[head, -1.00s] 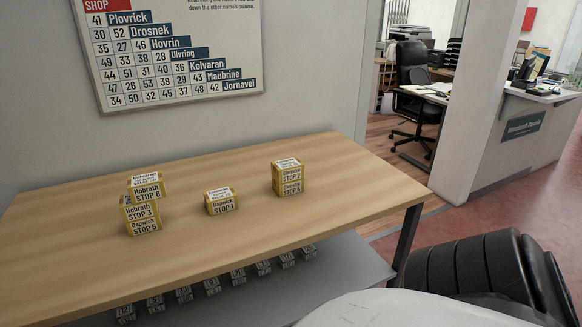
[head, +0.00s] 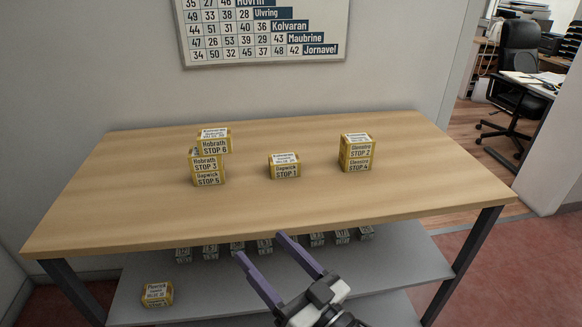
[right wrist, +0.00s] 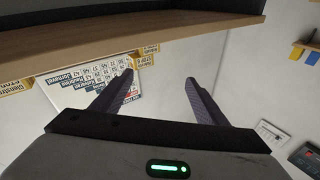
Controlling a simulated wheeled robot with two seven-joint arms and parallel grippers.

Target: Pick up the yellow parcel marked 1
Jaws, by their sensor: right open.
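The yellow parcel marked STOP 1 (head: 285,171) stands alone on the wooden table (head: 400,185), near its middle. Its label reads Gapwick and its top is white. My right gripper (head: 260,246) is open and empty. In the head view its fingertips show below the table's front edge, in front of the lower shelf. In the right wrist view the open fingers (right wrist: 160,76) point toward the table edge. My left gripper is not in view.
A stack marked STOP 6, STOP 3 and STOP 5 (head: 208,179) stands left; its top parcel sits offset. STOP 2 sits on STOP 4 (head: 357,164) at right. The lower shelf (head: 400,265) holds several small parcels and a yellow one (head: 157,293). Tabletop around STOP 1 is clear.

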